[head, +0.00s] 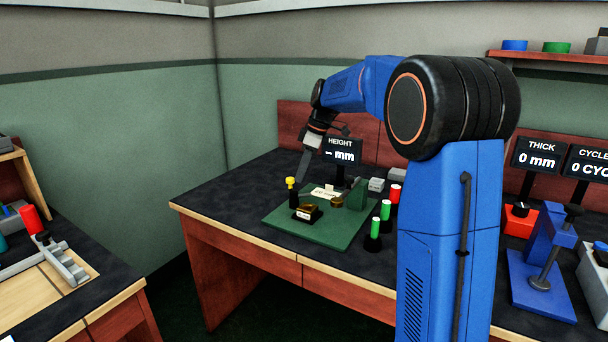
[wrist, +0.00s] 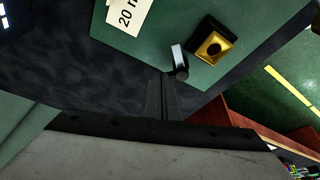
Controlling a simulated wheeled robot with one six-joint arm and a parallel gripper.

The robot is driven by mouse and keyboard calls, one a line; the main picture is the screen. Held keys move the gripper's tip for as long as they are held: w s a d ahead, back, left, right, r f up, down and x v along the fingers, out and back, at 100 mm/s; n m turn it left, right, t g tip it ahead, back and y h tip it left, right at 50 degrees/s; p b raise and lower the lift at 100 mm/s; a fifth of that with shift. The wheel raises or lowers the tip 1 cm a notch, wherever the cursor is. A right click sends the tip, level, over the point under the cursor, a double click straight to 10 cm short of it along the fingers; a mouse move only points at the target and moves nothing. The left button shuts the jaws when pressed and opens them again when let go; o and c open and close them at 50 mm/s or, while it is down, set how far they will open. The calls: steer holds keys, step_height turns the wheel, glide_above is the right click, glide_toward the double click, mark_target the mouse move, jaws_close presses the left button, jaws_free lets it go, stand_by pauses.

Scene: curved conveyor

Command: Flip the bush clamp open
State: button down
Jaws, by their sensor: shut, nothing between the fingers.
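A green plate (head: 340,234) lies on the dark bench and carries a small black block with a brass bush (head: 307,211). A black upright lever with a yellow knob (head: 291,184) stands at the plate's left edge; I take it for the bush clamp's handle. My gripper (head: 304,177) points down, shut and empty, just right of the knob; I cannot tell whether they touch. In the wrist view the bush block (wrist: 213,45) lies beyond my closed fingertips (wrist: 162,78). A dark post with a pale face (wrist: 179,62) is close beside the tips.
On the plate are a label card (head: 325,192), a second brass piece (head: 337,201) and a green upright (head: 358,196). A height display (head: 341,150) stands behind. The bench's left area is clear.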

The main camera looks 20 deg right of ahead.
mark_target(289, 179)
steer(key=n, duration=0.2)
steer(key=w+a+n+g, duration=0.1)
steer(key=n, duration=0.2)
steer(key=a+n+g, duration=0.1)
steer(key=n, duration=0.1)
steer(key=shift+w+a+y, duration=0.15)
steer(key=shift+w+y, duration=0.15)
steer(key=shift+a, duration=0.3)
stand_by(0.4)
